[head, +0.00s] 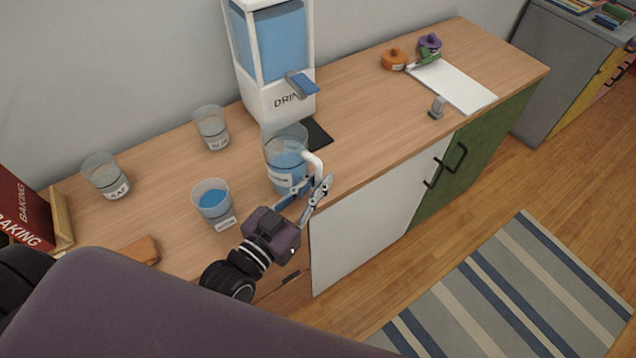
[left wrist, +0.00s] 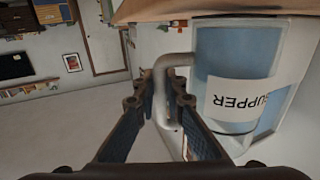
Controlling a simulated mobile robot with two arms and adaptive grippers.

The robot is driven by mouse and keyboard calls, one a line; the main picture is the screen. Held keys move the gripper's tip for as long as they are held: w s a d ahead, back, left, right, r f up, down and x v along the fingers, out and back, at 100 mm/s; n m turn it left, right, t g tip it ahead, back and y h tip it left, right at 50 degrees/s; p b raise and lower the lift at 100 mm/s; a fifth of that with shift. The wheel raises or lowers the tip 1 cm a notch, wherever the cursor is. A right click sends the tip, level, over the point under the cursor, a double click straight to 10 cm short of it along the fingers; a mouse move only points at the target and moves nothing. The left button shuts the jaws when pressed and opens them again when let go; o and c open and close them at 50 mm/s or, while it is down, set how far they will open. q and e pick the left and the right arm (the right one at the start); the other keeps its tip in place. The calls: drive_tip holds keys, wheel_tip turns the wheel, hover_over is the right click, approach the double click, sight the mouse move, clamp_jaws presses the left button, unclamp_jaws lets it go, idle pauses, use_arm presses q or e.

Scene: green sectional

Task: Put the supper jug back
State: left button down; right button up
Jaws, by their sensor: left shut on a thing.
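The supper jug (head: 285,160) is a clear jug with blue liquid, a white label and a white handle. It is near the counter's front edge, just in front of the drink dispenser (head: 272,60). My left gripper (head: 308,192) is shut on the jug's handle. In the left wrist view, the jug (left wrist: 240,55) shows the label SUPPER, and its handle runs between the fingers (left wrist: 160,100). The jug looks upright in the head view; I cannot tell whether its base touches the counter. My right gripper is not in view.
A black mat (head: 318,134) lies by the dispenser. A cup of blue liquid (head: 212,202) stands left of the jug, with two clear cups (head: 211,128) (head: 106,177) behind. A white board (head: 452,86) and small metal stand (head: 437,107) are farther right. The counter between is clear.

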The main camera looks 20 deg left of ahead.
use_arm(q)
drive_tip(key=shift+f, duration=0.25)
drive_tip(key=shift+f, duration=0.1)
drive_tip(key=c, duration=2)
unclamp_jaws()
drive_tip(key=shift+f, duration=0.1)
drive_tip(key=shift+s, duration=0.15)
drive_tip(key=b+v, duration=0.1)
drive_tip(key=v, duration=1)
drive_tip(key=shift+s+a, duration=0.2)
drive_tip(key=shift+s, duration=0.1)
